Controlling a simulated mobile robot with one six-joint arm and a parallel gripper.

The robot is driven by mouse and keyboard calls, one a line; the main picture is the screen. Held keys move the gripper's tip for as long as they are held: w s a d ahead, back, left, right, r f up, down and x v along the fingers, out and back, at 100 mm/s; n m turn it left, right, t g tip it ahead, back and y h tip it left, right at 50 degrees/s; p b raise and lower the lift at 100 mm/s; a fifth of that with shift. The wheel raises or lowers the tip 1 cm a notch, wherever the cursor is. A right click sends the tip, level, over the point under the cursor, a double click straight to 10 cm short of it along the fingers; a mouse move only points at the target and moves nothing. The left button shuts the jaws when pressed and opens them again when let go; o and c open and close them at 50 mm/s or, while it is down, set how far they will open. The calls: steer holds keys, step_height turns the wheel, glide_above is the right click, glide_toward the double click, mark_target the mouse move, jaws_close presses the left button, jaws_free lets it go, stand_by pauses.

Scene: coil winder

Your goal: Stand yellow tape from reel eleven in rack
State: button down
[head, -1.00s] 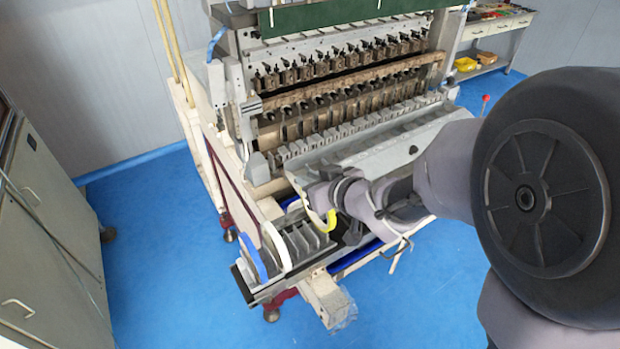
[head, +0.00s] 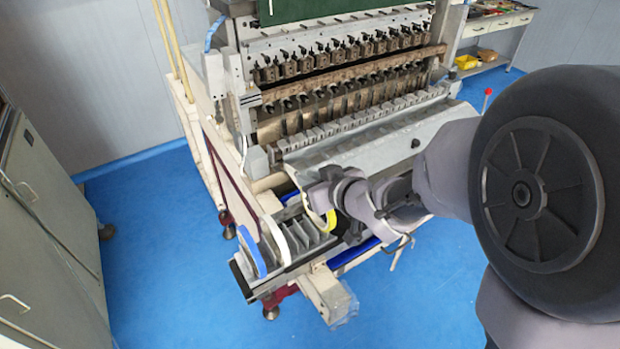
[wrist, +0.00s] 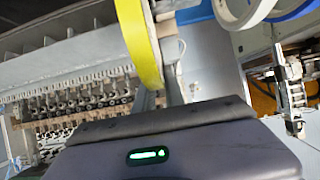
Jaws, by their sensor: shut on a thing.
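The yellow tape (head: 331,221) is a ring roll. My gripper (head: 323,206) is shut on it and holds it at the right end of the slotted rack (head: 322,240); whether it touches the rack I cannot tell. In the wrist view, the yellow tape (wrist: 138,42) rises from between my gripper's fingers (wrist: 160,98), its yellow outer band facing the camera. In the rack, a blue tape (head: 249,251) stands at the left end and a white tape (head: 276,240) stands just right of it. The slots between the white and yellow tapes look empty. Reel eleven cannot be made out.
The coil winder (head: 345,85) with its row of spindles stands behind the rack. Its sloping grey cover (head: 370,150) lies close behind my gripper. A cream beam end (head: 328,298) juts out in front. Grey cabinets (head: 40,220) stand at the left, with clear blue floor between.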

steer(key=shift+f+b, duration=2.25)
steer(key=shift+f, duration=0.15)
steer(key=c, duration=1.7)
jaws_free()
steer(key=shift+r, duration=0.1)
steer(key=shift+r+p+v, duration=0.2)
steer(key=shift+p+v, duration=1.65)
steer(key=shift+v, duration=1.35)
steer(key=shift+w, duration=0.15)
